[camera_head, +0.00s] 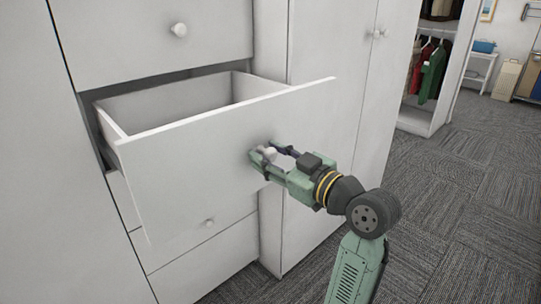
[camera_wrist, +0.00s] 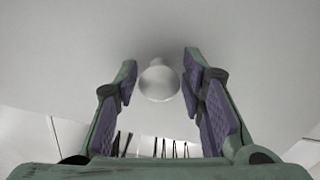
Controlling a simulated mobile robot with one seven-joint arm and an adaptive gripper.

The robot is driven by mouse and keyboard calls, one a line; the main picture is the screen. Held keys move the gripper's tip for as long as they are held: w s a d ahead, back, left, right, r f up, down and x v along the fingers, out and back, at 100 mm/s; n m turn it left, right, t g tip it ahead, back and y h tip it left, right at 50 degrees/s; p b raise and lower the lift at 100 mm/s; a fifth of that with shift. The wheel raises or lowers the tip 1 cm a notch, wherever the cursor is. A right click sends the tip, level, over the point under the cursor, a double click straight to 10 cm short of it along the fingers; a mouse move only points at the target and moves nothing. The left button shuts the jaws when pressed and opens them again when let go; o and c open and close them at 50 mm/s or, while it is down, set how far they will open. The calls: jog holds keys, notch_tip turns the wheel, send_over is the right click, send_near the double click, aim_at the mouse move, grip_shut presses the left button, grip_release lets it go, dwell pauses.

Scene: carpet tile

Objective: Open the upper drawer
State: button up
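A white drawer (camera_head: 190,165) is pulled well out of the cabinet in the head view, and its empty-looking inside shows. Its front panel (camera_wrist: 60,60) fills much of the wrist view. My gripper (camera_head: 264,160) is at this front, with its fingers on either side of the round white knob (camera_wrist: 158,80). In the wrist view the fingers are apart, with gaps between the pads and the knob. Another drawer front with a knob (camera_head: 179,30) is shut above the pulled-out drawer. A lower drawer front with a knob (camera_head: 209,222) is shut below it.
Tall white cabinet doors (camera_head: 340,80) stand shut to the right of the drawers. Further right is an open wardrobe with hanging clothes (camera_head: 432,72). The grey carpet floor (camera_head: 460,210) is clear at the right.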

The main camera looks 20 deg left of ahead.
jog(key=shift+o, duration=1.1)
jog(key=v, duration=1.2)
